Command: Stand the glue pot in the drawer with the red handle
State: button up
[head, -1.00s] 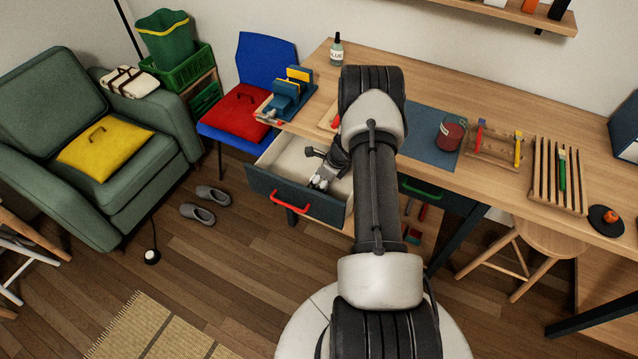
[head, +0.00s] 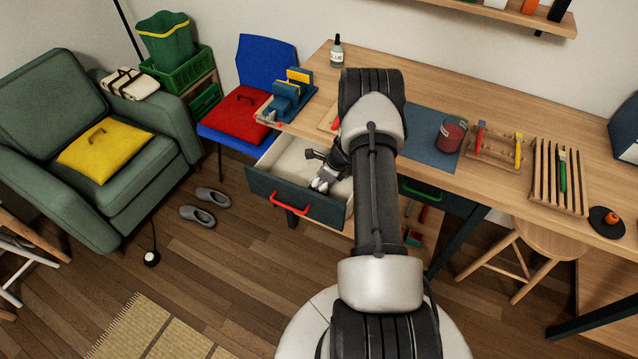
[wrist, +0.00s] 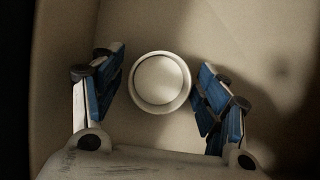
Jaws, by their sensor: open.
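The drawer with the red handle (head: 290,203) is pulled open under the left part of the desk, its pale inside showing. My gripper (head: 321,185) is down in this drawer, near its front. In the wrist view my gripper (wrist: 160,95) is open, with one blue-padded finger on each side of a round white pot (wrist: 160,82), which I take to be the glue pot. The pot is seen from straight above and looks upright on the drawer floor. The fingers look apart from it, the right one very close. In the head view I cannot make out the pot.
A bottle labelled glue (head: 337,52) stands at the desk's back left. A drawer with a green handle (head: 420,190) is to the right.

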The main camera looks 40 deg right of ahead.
jog(key=p+v, duration=0.4)
jog(key=v, duration=0.8)
jog(key=a+r+n, duration=0.7)
jog(key=a+r, duration=0.3)
jog(key=r, duration=0.3)
jog(key=a+r+n, duration=0.7)
jog(key=a+r, duration=0.2)
jog(key=r, duration=0.4)
jog(key=s+a+r+n, duration=0.8)
jog(key=a, duration=0.2)
jog(key=s+a+r+n+h, duration=0.1)
jog(key=s+a+n, duration=0.1)
jog(key=s+n, duration=0.2)
jog(key=s+a+r+n, duration=0.1)
jog(key=s+n, duration=0.4)
jog(key=s, duration=0.5)
jog(key=shift+a+n+t+h, duration=0.3)
jog(key=shift+a+h, duration=0.1)
jog(key=shift+a, duration=0.05)
jog(key=shift+r, duration=0.15)
